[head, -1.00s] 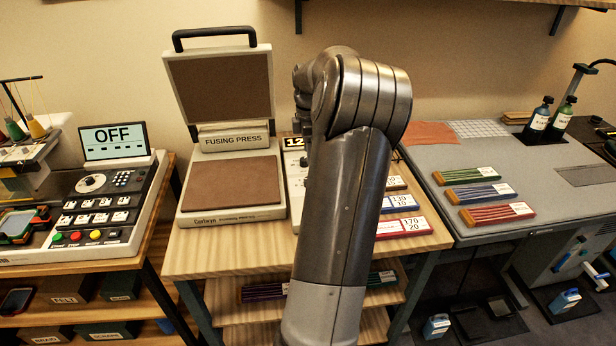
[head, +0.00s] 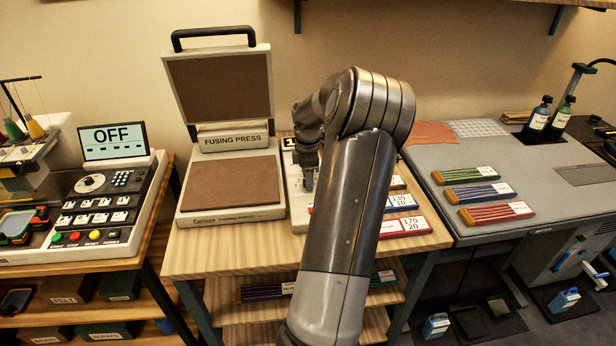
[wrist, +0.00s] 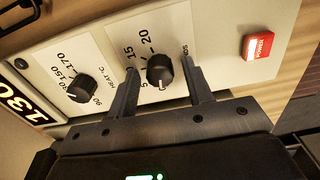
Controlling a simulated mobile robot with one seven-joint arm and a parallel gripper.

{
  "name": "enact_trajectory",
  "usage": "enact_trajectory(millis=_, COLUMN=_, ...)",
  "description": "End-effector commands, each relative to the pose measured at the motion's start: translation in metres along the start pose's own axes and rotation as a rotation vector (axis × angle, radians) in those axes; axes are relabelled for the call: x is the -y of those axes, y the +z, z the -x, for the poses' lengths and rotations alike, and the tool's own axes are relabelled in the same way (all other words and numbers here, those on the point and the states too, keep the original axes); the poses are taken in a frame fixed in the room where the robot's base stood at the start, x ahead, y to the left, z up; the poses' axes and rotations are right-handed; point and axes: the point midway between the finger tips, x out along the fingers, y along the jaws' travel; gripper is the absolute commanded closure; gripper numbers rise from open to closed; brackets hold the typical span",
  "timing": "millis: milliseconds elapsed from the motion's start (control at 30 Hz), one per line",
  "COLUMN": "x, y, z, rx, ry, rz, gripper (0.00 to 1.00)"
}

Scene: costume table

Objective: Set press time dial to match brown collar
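The press control box (wrist: 215,40) fills the wrist view. The black time dial (wrist: 160,70) has a scale with 5, 15 and 20 beside it. My gripper (wrist: 158,64) is open, with one finger on each side of this dial and a visible gap to it on both sides. I cannot tell the dial's exact setting. In the head view my gripper (head: 308,178) points down over the box (head: 294,185), and my arm hides much of it.
The heat dial (wrist: 82,88) is left of the time dial, beside a display reading 130 (wrist: 18,103). A red power switch (wrist: 258,46) is to the right. The open fusing press (head: 232,185) stands left of my arm. Cards reading 130/10 (head: 400,202) and 170/20 (head: 405,226) lie right.

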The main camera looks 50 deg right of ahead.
Motion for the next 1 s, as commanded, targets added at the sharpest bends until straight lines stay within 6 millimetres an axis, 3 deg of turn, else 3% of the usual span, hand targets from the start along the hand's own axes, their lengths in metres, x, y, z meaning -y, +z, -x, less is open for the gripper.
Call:
enact_trajectory(millis=500, x=-0.0001, y=0.0000, z=0.0005, rx=0.000, ry=0.000, rz=0.000, gripper=0.96)
enact_trajectory(millis=1000, x=-0.0003, y=-0.0006, z=0.0013, rx=0.002, ry=0.001, rz=-0.145, gripper=0.96)
